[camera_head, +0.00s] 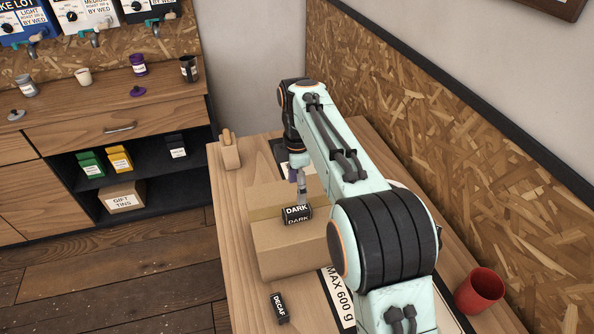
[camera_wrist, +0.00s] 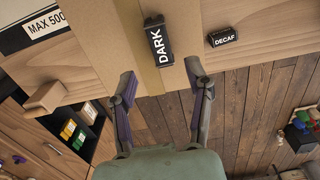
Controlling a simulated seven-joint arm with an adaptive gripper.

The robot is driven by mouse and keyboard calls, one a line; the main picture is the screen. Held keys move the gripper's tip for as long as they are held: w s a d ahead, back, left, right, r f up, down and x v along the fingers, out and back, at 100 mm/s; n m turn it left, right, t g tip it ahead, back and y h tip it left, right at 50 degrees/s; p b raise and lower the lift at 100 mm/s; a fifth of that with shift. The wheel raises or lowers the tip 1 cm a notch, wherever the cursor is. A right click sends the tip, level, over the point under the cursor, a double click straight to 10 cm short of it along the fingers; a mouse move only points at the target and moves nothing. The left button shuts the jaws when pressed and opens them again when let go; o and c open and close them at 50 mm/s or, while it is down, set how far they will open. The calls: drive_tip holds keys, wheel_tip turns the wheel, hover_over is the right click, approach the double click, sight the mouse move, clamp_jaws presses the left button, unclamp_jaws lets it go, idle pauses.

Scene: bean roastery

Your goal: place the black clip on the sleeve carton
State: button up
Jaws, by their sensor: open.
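The carton also shows in the wrist view (camera_wrist: 105,45). A second black clip (camera_head: 279,309), labelled DECAF, lies on the wooden table, and also shows in the wrist view (camera_wrist: 222,37). My gripper (camera_head: 302,200) is over the carton, right by the DARK clip. In the wrist view its fingers (camera_wrist: 162,84) are apart with nothing between them.
A small wooden block (camera_head: 231,155) stands at the table's far left corner. A red cup (camera_head: 479,291) stands at the right. A shelf cabinet (camera_head: 110,125) stands beyond the table.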

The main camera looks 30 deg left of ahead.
sight(297, 209)
wheel_tip(297, 209, up, 4)
drive_tip(key=r, duration=0.1)
drive_tip(key=s+d+r+m, duration=0.2)
drive_tip(key=d+m, duration=0.3)
drive_tip(key=d, duration=0.4)
drive_tip(key=s+d+r+m, duration=0.2)
drive_tip(key=s+d+m, duration=0.1)
drive_tip(key=d+m, duration=0.4)
drive_tip(key=s+d+f+m, duration=0.3)
drive_tip(key=s+d+m, duration=0.4)
drive_tip(key=s, duration=0.2)
drive_tip(key=s+d+f+m, duration=0.4)
drive_tip(key=s+d+m, duration=0.2)
drive_tip(key=s, duration=0.3)
drive_tip(key=shift+s+d+f+m+y, duration=0.3)
drive_tip(key=shift+s+d+m+y, duration=0.1)
drive_tip(key=shift+d, duration=0.05)
